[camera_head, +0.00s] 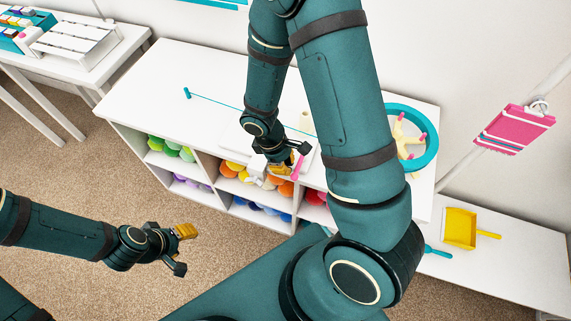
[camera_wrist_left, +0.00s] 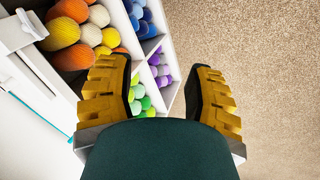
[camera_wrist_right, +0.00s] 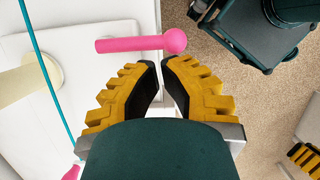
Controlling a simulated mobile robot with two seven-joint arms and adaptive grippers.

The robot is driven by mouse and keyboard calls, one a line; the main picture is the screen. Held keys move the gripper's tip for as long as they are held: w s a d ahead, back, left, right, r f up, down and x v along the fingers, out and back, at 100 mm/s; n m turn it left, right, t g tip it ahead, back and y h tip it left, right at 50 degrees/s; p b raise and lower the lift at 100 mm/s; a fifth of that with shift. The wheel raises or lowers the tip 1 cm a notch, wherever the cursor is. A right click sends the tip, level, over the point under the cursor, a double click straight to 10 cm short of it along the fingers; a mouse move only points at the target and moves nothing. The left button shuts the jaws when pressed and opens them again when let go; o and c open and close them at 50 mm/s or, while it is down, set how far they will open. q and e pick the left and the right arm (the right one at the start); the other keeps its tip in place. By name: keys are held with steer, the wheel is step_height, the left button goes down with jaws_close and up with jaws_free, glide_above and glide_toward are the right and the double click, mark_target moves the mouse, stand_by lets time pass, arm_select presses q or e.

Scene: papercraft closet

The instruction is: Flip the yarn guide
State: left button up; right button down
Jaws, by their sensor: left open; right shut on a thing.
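A flat white device with a cream cone (camera_head: 304,122) sits on the white cabinet top, partly hidden by my right arm; the cone also shows in the right wrist view (camera_wrist_right: 28,80). A pink handle with a ball end (camera_head: 298,167) sticks out from the device, just past my right fingertips in the right wrist view (camera_wrist_right: 130,44). My right gripper (camera_head: 283,166) is nearly closed on a thin white piece (camera_wrist_right: 169,98), perhaps the yarn guide; its shape is mostly hidden. My left gripper (camera_head: 186,250) is open and empty, in front of the cabinet and apart from it.
The white cabinet (camera_head: 150,75) has cubbies of coloured yarn (camera_head: 172,148). A teal thread runs from a small teal peg (camera_head: 187,93) toward the device. A teal ring (camera_head: 436,140) lies at the right end. A yellow dustpan (camera_head: 461,228) is lower right. Carpet (camera_head: 90,170) is clear in front.

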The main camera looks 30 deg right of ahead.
arm_select(q)
step_height(320, 180, up, 7)
steer(key=w+p, duration=0.1)
steer(key=p, duration=0.5)
steer(key=shift+w+a+t, duration=0.15)
steer(key=shift+a+t, duration=0.15)
steer(key=shift+a, duration=0.1)
arm_select(e)
steer(key=v, duration=0.9)
steer(key=shift+s+a, duration=0.15)
steer(key=shift+a, duration=0.1)
arm_select(q)
steer(key=shift+s+d+f+b, duration=0.1)
steer(key=shift+s+f+b, duration=0.05)
steer(key=shift+f+b, duration=0.8)
steer(key=shift+s+d+f+b, duration=0.1)
steer(key=shift+s+f+b, duration=0.05)
steer(key=shift+f+b, duration=0.75)
arm_select(e)
steer(key=s+a+f+m+t+y, duration=0.2)
steer(key=a+f+m+t+y, duration=0.2)
steer(key=a+f+m, duration=0.6)
steer(key=shift+s+a+f+t+y, duration=0.3)
steer(key=shift+a+f+y, duration=0.3)
steer(key=shift+y, duration=0.5)
arm_select(q)
steer(key=shift+f, duration=0.1)
